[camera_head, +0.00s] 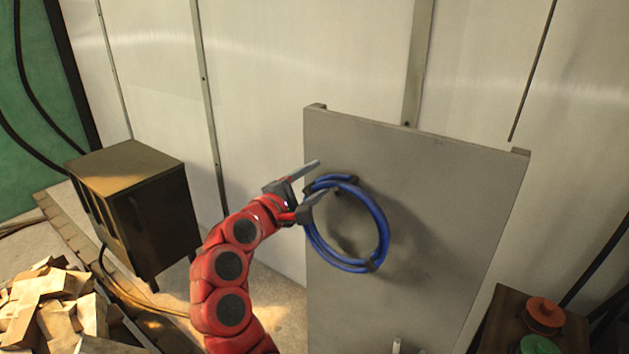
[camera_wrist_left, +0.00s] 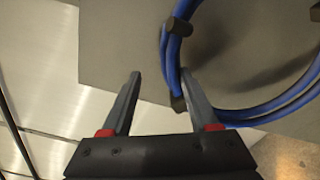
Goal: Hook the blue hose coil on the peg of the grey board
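The blue hose coil (camera_head: 382,232) is a ring with dark bands, upright in front of the upper left of the grey board (camera_head: 450,190). Its shadow falls on the board. My left gripper (camera_head: 327,177) is at the coil's upper left, its fingers spread. In the left wrist view the fingers (camera_wrist_left: 160,75) are apart; the coil's near edge (camera_wrist_left: 164,55) runs close to the right finger, and no firm grip shows. I cannot make out the peg behind the coil, nor whether the coil hangs on it. My right gripper is not in view.
A dark cabinet (camera_head: 130,205) stands at the left, with a heap of wooden pieces (camera_head: 50,310) in front of it. A brown box (camera_head: 510,325) with red and green round parts is at the lower right. A pale wall closes the back.

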